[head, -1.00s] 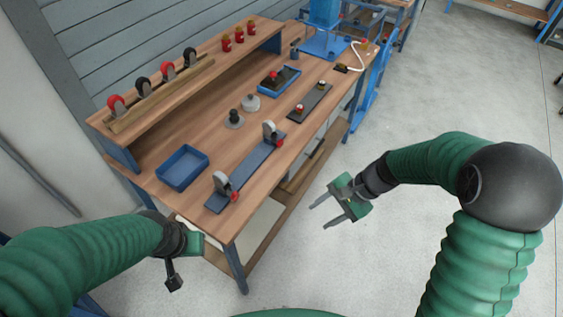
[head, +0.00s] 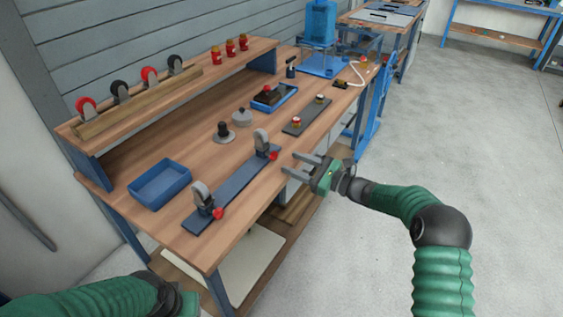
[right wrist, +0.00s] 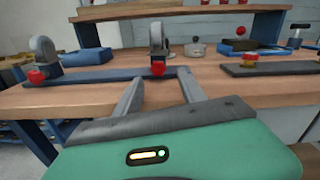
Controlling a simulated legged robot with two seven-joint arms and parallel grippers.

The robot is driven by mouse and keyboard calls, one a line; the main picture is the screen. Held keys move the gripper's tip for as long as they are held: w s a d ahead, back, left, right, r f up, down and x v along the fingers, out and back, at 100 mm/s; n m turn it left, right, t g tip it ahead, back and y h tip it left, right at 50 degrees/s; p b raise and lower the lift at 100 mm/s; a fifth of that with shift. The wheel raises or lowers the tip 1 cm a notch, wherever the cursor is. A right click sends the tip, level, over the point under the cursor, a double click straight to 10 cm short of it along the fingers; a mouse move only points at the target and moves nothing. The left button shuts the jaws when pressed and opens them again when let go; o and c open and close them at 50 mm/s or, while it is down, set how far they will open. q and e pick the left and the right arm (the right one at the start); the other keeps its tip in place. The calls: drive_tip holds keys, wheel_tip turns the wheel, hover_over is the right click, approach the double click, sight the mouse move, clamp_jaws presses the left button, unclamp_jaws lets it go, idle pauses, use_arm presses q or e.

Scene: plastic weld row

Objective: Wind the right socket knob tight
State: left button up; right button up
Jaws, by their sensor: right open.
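A long blue-grey rail (head: 235,186) lies along the front of the wooden bench and carries two upright grey sockets. The right socket (head: 261,140) has a red knob (head: 273,155) low on its front side. The left socket (head: 201,195) has its own red knob (head: 218,213). My right gripper (head: 289,163) is open and empty at the bench's front edge, fingers pointing at the right knob, apart from it in the head view. In the right wrist view the right knob (right wrist: 158,68) shows between and beyond the fingertips. My left arm is low at the left; its fingers are not visible.
A blue tray (head: 160,185) sits left of the rail. Behind it are a black-knobbed piece (head: 224,132) and a grey lidded piece (head: 242,117). A dark plate (head: 307,116) with two small knobs lies to the right.

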sight(276, 156)
drive_tip(key=x, duration=0.4)
drive_tip(key=shift+a, duration=0.35)
drive_tip(key=shift+w+a, duration=0.2)
drive_tip(key=shift+a, duration=0.25)
drive_tip(key=shift+d, duration=0.3)
drive_tip(key=c, duration=0.6)
drive_tip(key=shift+r, duration=0.1)
clamp_jaws()
